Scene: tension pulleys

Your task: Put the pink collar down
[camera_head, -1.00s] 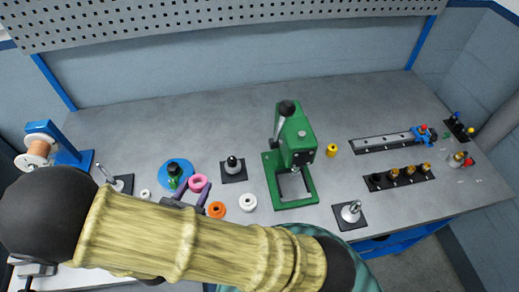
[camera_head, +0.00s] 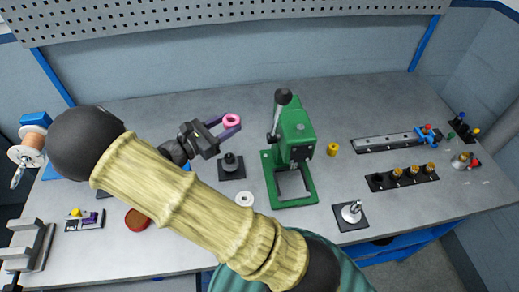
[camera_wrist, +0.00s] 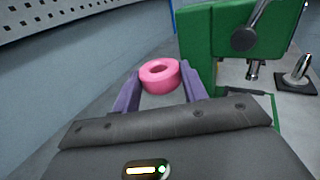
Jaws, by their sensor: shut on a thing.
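The pink collar (camera_head: 231,120) is a thick ring held between the purple fingertips of my gripper (camera_head: 226,131). It is raised above the back of the bench, left of the green press. In the wrist view the pink collar (camera_wrist: 159,75) sits between the two purple fingers (camera_wrist: 160,90), its hole facing up and slightly tilted. My gripper is shut on it. Whether anything touches it from below cannot be told.
The green press (camera_head: 290,150) stands to the right. A black base with a post (camera_head: 231,167) is below my gripper, and a white ring (camera_head: 245,199) lies in front. A yellow collar (camera_head: 333,149) stands right of the press. The grey bench behind is clear.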

